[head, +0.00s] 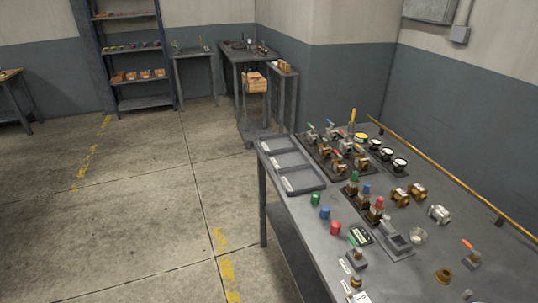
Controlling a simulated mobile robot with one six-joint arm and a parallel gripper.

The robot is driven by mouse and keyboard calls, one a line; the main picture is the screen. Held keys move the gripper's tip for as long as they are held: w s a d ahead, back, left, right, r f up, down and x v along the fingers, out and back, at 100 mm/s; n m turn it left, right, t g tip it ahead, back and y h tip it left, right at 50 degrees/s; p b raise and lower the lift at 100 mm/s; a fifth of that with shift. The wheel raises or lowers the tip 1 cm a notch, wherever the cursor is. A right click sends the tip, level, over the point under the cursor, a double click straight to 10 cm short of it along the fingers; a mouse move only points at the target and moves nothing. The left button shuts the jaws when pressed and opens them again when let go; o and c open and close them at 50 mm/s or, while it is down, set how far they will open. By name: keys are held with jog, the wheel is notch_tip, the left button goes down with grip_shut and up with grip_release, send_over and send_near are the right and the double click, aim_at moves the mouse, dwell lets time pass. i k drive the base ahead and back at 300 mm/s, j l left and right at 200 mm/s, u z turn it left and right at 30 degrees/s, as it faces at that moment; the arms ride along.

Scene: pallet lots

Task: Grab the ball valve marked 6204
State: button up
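Several ball valves with coloured handles stand close together on a dark tray (312,158) at the far side of the grey table (300,217). A smaller row of valves with green, blue and red tops (366,202) stands nearer. A valve with a green handle (356,258) is near the front edge, and one with an orange handle (472,259) is at the right. Small white labels lie by some items, but no number is readable, so I cannot tell which valve is marked 6204. My gripper is not in view.
An empty three-compartment grey tray (308,181) lies at the table's left edge. Round gauges (387,154), brass fittings (400,197), a glass dish (418,236) and coloured caps (335,228) crowd the tabletop. A yellow rail (450,175) runs along the back. Floor on the left is clear.

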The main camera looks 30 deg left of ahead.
aim_at(361, 160)
jog(key=u, duration=0.55)
jog(key=i+j+z, duration=0.15)
jog(key=i+j, duration=0.15)
jog(key=i+j+z, duration=0.3)
jog(key=i+j, duration=0.15)
jog(key=j, duration=0.2)
jog(key=i+j+z, duration=0.15)
jog(key=j, duration=0.25)
jog(key=i+j+z, duration=0.15)
jog(key=i+j, duration=0.15)
jog(key=i+j+z, duration=0.15)
jog(key=j, duration=0.4)
jog(key=i+j+z, duration=0.15)
jog(key=j, duration=0.3)
jog(key=i+j+z, duration=0.15)
jog(key=j, duration=0.3)
